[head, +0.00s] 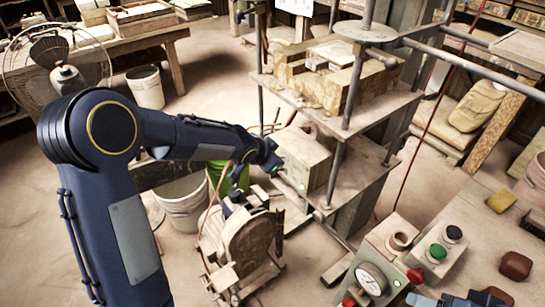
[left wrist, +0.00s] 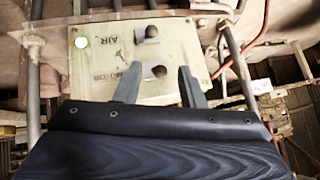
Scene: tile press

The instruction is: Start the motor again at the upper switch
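A pale switch box (head: 305,155) stands on the lower shelf of the press frame. Its panel (left wrist: 100,70) fills the middle of the left wrist view, with two dark round knobs: one farther up the picture (left wrist: 152,32), one lower (left wrist: 158,72). Lettering reading AIR is beside the farther knob; the other label is unclear. My left gripper (head: 275,165) is at the box's face. Its fingers (left wrist: 158,71) are apart, with the lower knob appearing between their tips; contact is unclear. My right gripper (head: 455,299) shows partly at the bottom edge.
Press rods (head: 355,85) rise around the switch box. Buckets (head: 185,205) and a small machine (head: 245,240) stand below my left arm. A red cable (left wrist: 255,40) runs beside the panel.

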